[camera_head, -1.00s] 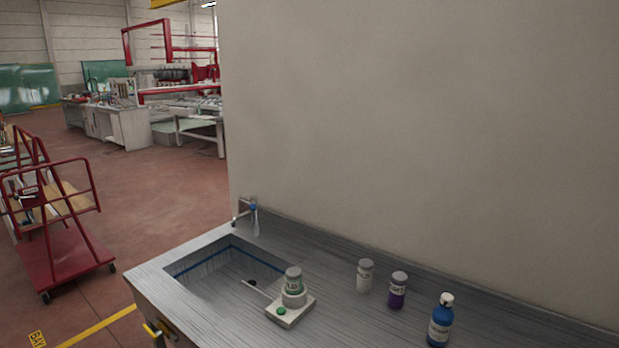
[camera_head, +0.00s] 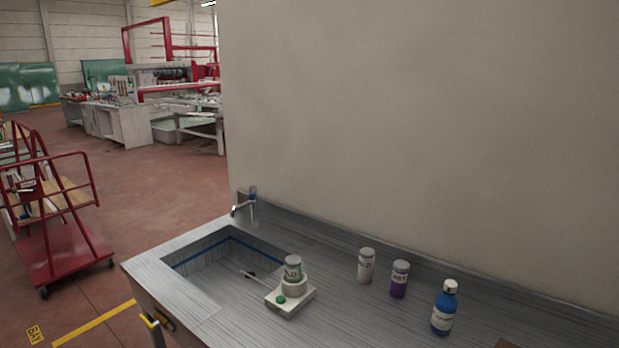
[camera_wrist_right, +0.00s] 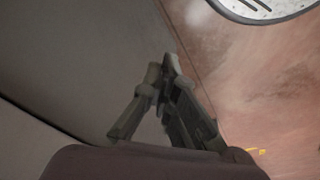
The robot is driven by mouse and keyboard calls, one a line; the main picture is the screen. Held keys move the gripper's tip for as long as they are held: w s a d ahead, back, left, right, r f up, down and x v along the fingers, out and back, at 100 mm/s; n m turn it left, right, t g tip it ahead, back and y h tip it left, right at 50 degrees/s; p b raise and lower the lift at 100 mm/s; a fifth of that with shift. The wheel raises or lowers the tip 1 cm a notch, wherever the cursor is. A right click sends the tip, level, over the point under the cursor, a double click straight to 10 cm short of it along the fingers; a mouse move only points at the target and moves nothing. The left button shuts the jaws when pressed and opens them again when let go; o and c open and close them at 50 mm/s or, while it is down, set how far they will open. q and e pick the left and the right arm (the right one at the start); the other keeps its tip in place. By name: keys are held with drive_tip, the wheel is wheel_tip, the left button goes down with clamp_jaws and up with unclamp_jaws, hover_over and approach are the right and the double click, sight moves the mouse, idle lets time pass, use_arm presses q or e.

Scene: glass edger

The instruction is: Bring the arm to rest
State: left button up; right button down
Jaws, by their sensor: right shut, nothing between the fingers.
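My right gripper (camera_wrist_right: 163,70) shows in the right wrist view. Its two dark fingers come together at the tips, with nothing between them. It hangs clear of objects, with a plain grey surface to its left and reddish floor to its right. Neither gripper shows in the head view, and my left gripper is in no view.
A grey worktop (camera_head: 225,318) with a sink (camera_head: 210,262) and tap (camera_head: 245,202) stands against a wall (camera_head: 420,120). A white device (camera_head: 291,300) carries a jar (camera_head: 293,267). A white jar (camera_head: 366,266), purple jar (camera_head: 399,279) and blue bottle (camera_head: 443,310) stand right. A red cart (camera_head: 62,262) stands left.

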drive_tip(key=s+d+f+b, duration=0.1)
drive_tip(key=s+f+b, duration=0.1)
drive_tip(key=s+f, duration=0.7)
drive_tip(key=s+d+f+g+b, duration=0.1)
drive_tip(key=s+d+f+b, duration=0.1)
drive_tip(key=s+f, duration=0.6)
wheel_tip(320, 180, down, 7)
drive_tip(key=shift+s+r+b, duration=0.2)
drive_tip(key=shift+s+b, duration=0.15)
drive_tip(key=shift+d, duration=0.1)
